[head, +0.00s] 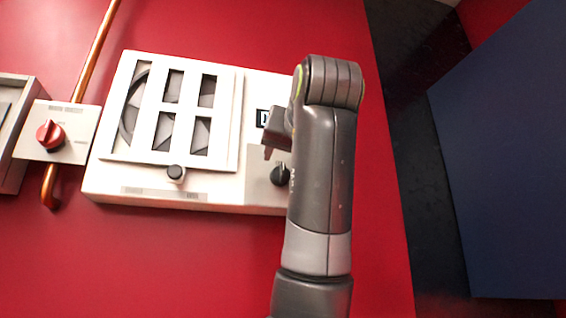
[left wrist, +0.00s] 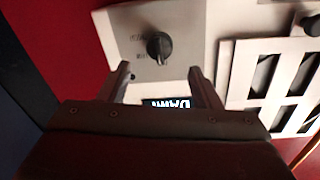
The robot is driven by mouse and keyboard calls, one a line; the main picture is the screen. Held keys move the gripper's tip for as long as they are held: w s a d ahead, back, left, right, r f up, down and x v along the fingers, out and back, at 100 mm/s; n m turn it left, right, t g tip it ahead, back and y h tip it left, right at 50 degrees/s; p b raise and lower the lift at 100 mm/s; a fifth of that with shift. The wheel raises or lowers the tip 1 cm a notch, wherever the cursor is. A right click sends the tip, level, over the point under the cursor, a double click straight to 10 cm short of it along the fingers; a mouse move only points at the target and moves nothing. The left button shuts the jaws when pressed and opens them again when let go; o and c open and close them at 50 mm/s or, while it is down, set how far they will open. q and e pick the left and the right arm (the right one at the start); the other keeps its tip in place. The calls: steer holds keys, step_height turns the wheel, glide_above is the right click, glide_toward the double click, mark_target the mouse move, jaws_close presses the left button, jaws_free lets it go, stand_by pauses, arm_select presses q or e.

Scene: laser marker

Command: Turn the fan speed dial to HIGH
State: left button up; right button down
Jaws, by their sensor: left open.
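The dial, a round black knob (head: 280,174) on a light grey plate, sits at the lower right of the white fan unit (head: 262,200). My arm partly hides it in the head view. In the left wrist view the black dial (left wrist: 158,47) shows whole, with small printing beside it that I cannot read. My left gripper (head: 270,150) is open and empty, just above the dial in the head view. In the left wrist view its fingers (left wrist: 158,72) point toward the dial plate, one on each side of the dial's line, apart from it. My right gripper is not in view.
A slatted window (head: 158,158) with a small black knob (head: 176,173) below it fills the unit's left. A red knob (head: 50,135) and copper pipe (head: 92,60) are further left. A dark display (head: 262,118) is above the dial. The red wall below is clear.

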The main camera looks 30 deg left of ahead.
mark_target(283, 172)
arm_select(q)
steer(key=p+x, duration=0.2)
steer(key=x, duration=0.5)
steer(key=shift+w+a, duration=0.1)
steer(key=c, duration=1)
